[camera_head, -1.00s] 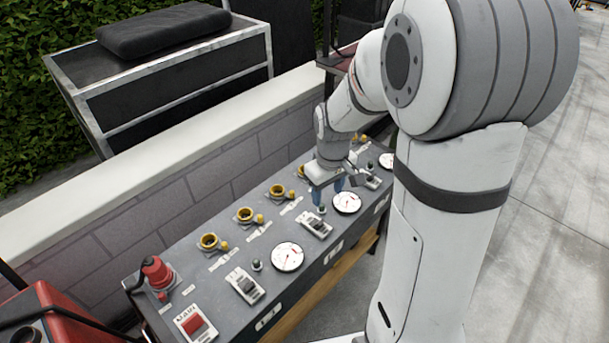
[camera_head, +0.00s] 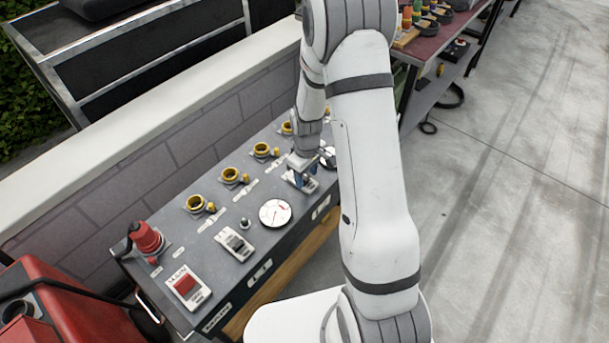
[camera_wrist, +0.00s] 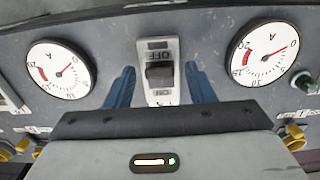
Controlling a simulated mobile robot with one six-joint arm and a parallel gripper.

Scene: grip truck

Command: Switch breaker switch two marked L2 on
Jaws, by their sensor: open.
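A white breaker plate with a dark rocker switch (camera_wrist: 160,75) is in the middle of the wrist view. Its OFF and ON marks appear upside down, OFF above the rocker and ON below. No L2 mark is readable, and I cannot tell the rocker's position. My gripper (camera_wrist: 159,67) is open, with one blue finger on each side of the plate and nothing held. In the head view my gripper (camera_head: 303,181) is over the second breaker along from the red main switch, largely hiding it. The first breaker (camera_head: 235,243) is in clear view to its left.
Round dial gauges stand on both sides of the breaker, left (camera_wrist: 59,69) and right (camera_wrist: 264,54). Yellow-ringed sockets (camera_head: 231,175) line the panel's back. The red main switch (camera_head: 187,285) and a red plug (camera_head: 146,238) are at the left end. A wall (camera_head: 165,155) runs behind.

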